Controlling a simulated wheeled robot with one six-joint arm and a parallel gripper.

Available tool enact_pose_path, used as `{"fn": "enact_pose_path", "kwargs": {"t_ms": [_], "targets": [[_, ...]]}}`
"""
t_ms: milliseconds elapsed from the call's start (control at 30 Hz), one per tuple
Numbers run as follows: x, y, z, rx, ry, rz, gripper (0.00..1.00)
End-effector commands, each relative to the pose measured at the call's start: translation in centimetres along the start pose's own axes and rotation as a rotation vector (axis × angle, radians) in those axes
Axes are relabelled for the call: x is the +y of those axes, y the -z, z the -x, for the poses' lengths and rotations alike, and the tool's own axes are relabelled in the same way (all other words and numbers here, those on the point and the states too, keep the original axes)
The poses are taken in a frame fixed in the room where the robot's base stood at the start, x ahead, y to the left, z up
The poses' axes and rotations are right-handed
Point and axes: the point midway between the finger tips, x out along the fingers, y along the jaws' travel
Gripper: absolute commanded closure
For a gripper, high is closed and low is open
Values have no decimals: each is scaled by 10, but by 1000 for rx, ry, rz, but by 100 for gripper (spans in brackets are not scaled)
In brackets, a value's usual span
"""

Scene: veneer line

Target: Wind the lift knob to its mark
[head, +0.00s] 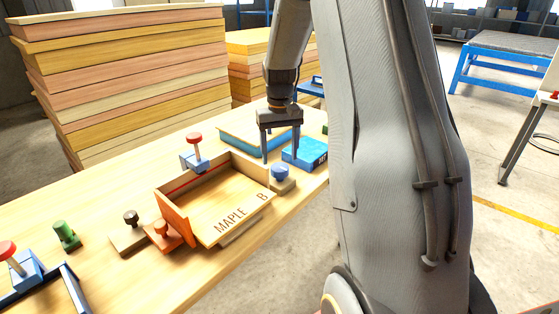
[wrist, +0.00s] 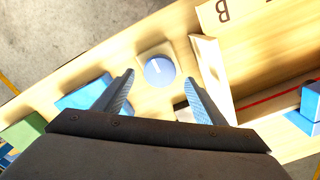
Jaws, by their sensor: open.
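A round blue knob (head: 280,172) sits on a small pale block at the right end of the MAPLE B tray (head: 208,233). In the wrist view the blue knob (wrist: 159,71) shows from above, with a short white line on its top. No label names it as the lift knob, and I cannot make out a mark on its block. My gripper (head: 280,159) points down over the knob, open and empty. In the wrist view my gripper (wrist: 159,78) has one finger to each side of the knob, apart from it.
A blue box (head: 305,153) stands close behind the knob, and the tray wall is close on its other side. A red-topped lever (head: 194,145), a dark knob (head: 131,217), an orange knob (head: 161,227) and a green peg (head: 66,235) stand around the tray. Stacked boards (head: 130,90) rise behind.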

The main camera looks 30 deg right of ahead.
Motion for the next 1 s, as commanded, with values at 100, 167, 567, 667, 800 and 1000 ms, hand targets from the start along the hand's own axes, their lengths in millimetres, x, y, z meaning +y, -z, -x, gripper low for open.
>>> {"fn": "enact_pose_path", "kwargs": {"t_ms": [100,167,567,667,800,1000], "targets": [[0,-1,-17,-2,0,0,35],[0,-1,-24,-3,0,-1,35],[1,0,-38,1,0,-2,35],[1,0,-38,1,0,-2,44],[1,0,-37,1,0,-2,67],[1,0,-37,1,0,-6,76]]}}
